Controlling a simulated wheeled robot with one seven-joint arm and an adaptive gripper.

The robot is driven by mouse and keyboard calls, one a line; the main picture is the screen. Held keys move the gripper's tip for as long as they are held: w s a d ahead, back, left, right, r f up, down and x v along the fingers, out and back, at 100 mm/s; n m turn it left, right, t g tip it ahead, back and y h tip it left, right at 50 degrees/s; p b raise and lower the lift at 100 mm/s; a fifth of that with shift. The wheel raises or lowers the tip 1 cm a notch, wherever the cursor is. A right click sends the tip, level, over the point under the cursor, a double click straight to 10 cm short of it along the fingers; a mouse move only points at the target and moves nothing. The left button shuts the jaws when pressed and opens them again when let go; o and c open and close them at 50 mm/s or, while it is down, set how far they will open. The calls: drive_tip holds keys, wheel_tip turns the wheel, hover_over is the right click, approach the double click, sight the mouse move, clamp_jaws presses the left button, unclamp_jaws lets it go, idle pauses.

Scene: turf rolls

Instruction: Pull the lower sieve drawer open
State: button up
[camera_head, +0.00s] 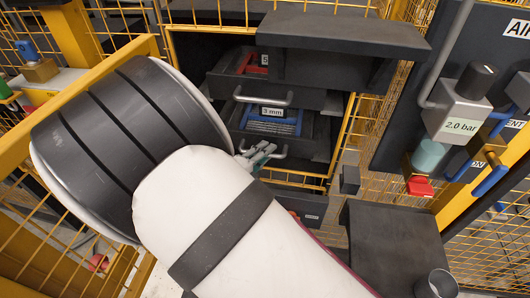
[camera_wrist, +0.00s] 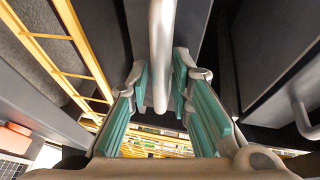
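The sieve cabinet shows two drawers in the head view. The lower drawer (camera_head: 245,117), labelled "3 mm", holds a blue-framed sieve (camera_head: 272,126), and a grey bar handle (camera_head: 278,152) shows below it. My gripper (camera_head: 258,154) is at this lower handle, partly hidden by my arm. In the wrist view a pale bar handle (camera_wrist: 162,45) runs between the teal-padded fingers of my gripper (camera_wrist: 163,80). The fingers stand apart on either side of the bar, close to it; a firm grip is not visible. The upper drawer (camera_head: 228,75) holds a red item and has its own handle (camera_head: 262,98).
A dark ledge (camera_head: 340,32) overhangs the drawers. Yellow mesh fencing (camera_head: 350,135) surrounds the cabinet. A dark panel with a "2.0 bar" unit (camera_head: 460,115) stands right. A dark block (camera_head: 395,245) with a metal cup (camera_head: 437,284) is at lower right.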

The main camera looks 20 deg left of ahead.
clamp_jaws()
